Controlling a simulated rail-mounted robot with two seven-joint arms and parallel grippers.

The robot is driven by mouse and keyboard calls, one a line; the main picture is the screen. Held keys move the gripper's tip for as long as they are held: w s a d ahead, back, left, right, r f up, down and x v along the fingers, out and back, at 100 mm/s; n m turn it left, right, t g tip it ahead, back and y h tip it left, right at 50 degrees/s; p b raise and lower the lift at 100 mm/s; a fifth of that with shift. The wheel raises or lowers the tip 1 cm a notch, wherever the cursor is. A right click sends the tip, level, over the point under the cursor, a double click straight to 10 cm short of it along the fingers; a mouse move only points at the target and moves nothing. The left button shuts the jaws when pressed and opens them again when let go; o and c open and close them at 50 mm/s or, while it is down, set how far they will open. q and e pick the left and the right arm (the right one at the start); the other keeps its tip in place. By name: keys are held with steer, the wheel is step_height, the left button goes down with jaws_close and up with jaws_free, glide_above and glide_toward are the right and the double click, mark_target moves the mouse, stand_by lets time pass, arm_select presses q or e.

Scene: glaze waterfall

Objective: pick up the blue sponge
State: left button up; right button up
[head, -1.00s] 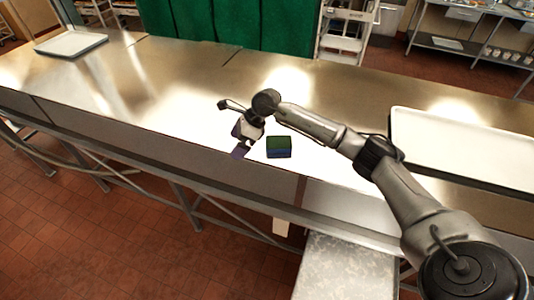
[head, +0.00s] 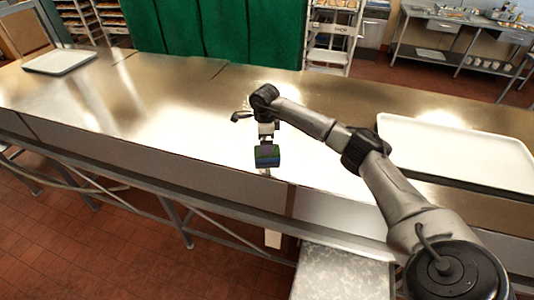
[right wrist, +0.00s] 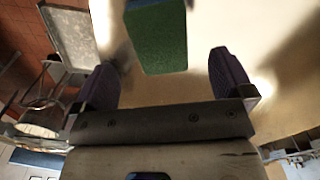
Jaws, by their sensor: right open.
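The sponge (head: 267,158) is a small block with a green top and blue lower part, on the metal counter near its front edge. In the right wrist view the sponge (right wrist: 157,38) shows its green face, at the top of the picture. My right gripper (head: 266,150) is at the sponge in the head view, partly hidden by it. In the right wrist view my right gripper (right wrist: 164,62) is open, its two dark fingers apart with the sponge between and partly beyond their tips. I cannot tell whether either finger touches it. My left gripper is not in view.
A large white tray (head: 440,148) lies on the counter (head: 150,110) at the right. Another white tray (head: 60,62) lies at the far left. The counter around the sponge is clear. Green curtains (head: 245,35) and racks stand behind.

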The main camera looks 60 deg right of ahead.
mark_target(275, 156)
steer(key=shift+s+d+f+p, duration=0.1)
steer(key=shift+f+p, duration=0.15)
steer(key=shift+f, duration=0.65)
steer(key=shift+s+f+p, duration=0.15)
steer(key=shift+f+p, duration=0.05)
steer(key=shift+f, duration=0.65)
steer(key=shift+s+d+f+p, duration=0.1)
steer(key=shift+f+p, duration=0.15)
steer(key=shift+f, duration=1.1)
steer(key=shift+c, duration=0.2)
steer(key=c, duration=1)
steer(key=shift+r, duration=0.1)
